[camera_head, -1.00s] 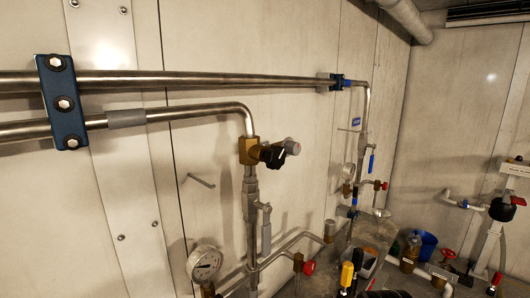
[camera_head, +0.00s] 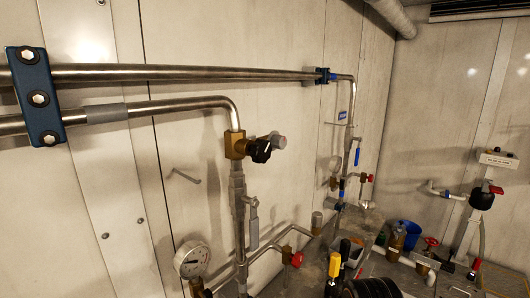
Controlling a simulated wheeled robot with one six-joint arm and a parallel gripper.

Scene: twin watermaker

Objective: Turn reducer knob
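A brass valve body (camera_head: 235,145) sits at the downward bend of the lower steel pipe on the wall. A black knob (camera_head: 261,151) sticks out from its right side, with a grey round end piece (camera_head: 279,141) beside it; this looks like the reducer knob. Nothing touches the knob. My gripper does not show in this view, so its position and opening cannot be told.
Two steel pipes run along the wall, held by a blue clamp (camera_head: 37,97). Below the knob are a vertical pipe with a grey lever (camera_head: 253,222), a round gauge (camera_head: 192,260) and a red-handled valve (camera_head: 296,259). Yellow (camera_head: 335,265) and black handles stand at the bottom.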

